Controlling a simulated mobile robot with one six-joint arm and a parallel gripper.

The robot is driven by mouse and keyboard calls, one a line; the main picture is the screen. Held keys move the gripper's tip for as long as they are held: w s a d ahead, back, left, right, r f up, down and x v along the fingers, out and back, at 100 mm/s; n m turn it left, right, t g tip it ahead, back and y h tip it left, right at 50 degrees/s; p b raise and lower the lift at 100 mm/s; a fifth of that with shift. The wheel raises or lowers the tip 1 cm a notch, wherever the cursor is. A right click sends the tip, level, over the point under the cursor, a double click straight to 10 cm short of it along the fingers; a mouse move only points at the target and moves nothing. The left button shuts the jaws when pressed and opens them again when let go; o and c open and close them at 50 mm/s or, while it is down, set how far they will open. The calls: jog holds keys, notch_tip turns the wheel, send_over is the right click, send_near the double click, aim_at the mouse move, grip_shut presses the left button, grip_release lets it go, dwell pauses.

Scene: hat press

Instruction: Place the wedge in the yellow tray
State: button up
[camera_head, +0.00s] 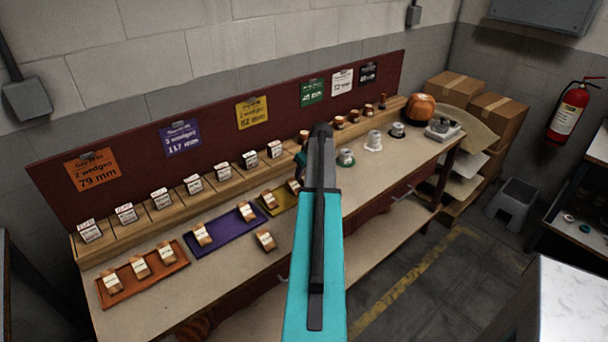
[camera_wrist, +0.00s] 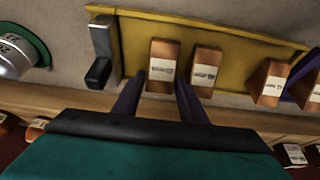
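The yellow tray (camera_wrist: 235,35) fills the upper part of the wrist view; in the head view its left part (camera_head: 284,203) shows beside my arm. My gripper (camera_wrist: 160,76) has its two dark fingers on either side of a copper-coloured wedge with a white label (camera_wrist: 163,66); they look closed against its sides. This wedge is over or on the yellow tray; contact with the floor is unclear. A second wedge (camera_wrist: 207,68) stands close beside it, and a third (camera_wrist: 272,83) is farther right. The fingertips are hidden behind my arm in the head view.
A loose wedge (camera_head: 265,240) lies on the bench before the trays. The purple tray (camera_head: 226,232) and orange tray (camera_head: 127,292) hold wedges. A grey metal piece (camera_wrist: 101,45) stands at the yellow tray's end. A wooden ledge with labelled blocks (camera_head: 193,184) runs behind.

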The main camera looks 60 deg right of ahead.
jog(key=b+v, duration=0.2)
jog(key=v, duration=1)
jog(key=shift+b, duration=0.3)
dwell(0.6)
